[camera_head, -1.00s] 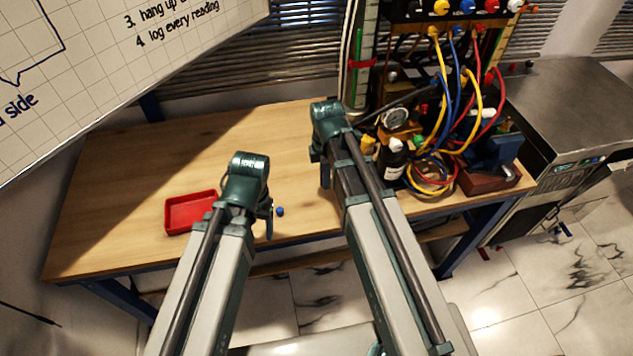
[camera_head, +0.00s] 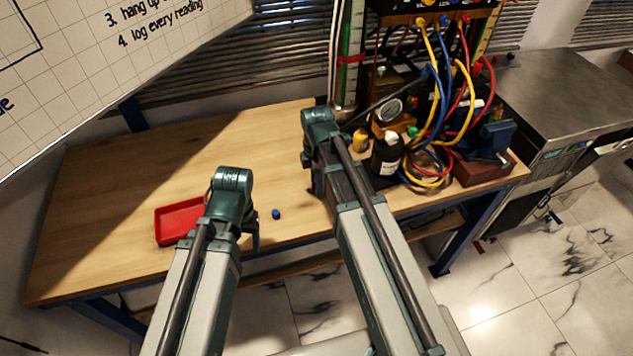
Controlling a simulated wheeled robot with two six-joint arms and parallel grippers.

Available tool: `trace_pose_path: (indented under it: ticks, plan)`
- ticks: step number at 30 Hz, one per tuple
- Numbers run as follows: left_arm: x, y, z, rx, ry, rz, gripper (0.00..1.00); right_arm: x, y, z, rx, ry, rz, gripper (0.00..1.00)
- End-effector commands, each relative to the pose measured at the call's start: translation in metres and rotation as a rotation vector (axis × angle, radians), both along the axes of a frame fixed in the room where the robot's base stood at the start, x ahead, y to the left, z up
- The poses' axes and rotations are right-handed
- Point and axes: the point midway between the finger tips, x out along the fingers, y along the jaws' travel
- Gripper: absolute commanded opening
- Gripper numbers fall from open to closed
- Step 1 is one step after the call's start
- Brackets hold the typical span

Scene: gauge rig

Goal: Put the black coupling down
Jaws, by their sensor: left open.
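My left gripper (camera_head: 256,240) hangs over the front of the wooden table, just right of the red tray (camera_head: 172,226). Its jaws are open, though mostly hidden behind my own wrist. I cannot make out a black coupling in the head view. A small blue piece (camera_head: 276,214) lies on the table just right of the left gripper, apart from it. My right gripper (camera_head: 315,188) points down over the middle of the table. Its fingers are mostly hidden by my arm, so I cannot tell how they stand.
The wooden table (camera_head: 130,190) is clear at its left and back. On its right stand a black bottle (camera_head: 387,160), a small yellow bottle (camera_head: 360,140), a dial gauge (camera_head: 388,110) and tangled coloured hoses (camera_head: 440,105). A whiteboard (camera_head: 90,70) hangs at upper left.

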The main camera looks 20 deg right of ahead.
Motion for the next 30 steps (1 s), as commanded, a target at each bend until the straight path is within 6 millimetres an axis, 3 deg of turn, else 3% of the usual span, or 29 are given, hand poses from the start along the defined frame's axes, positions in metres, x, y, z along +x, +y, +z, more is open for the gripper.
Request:
trace_pose_path:
  ticks: [17, 30]
  plan:
    - [0.0, 0.0, 0.009, 0.0, 0.0, 0.0, 0.69, 0.0, 0.0, 0.009, 0.0, 0.0, 0.0, 0.59]
    - [0.0, 0.0, 0.068, 0.0, 0.0, 0.0, 0.69, 0.0, 0.0, 0.068, 0.0, 0.0, 0.0, 0.59]
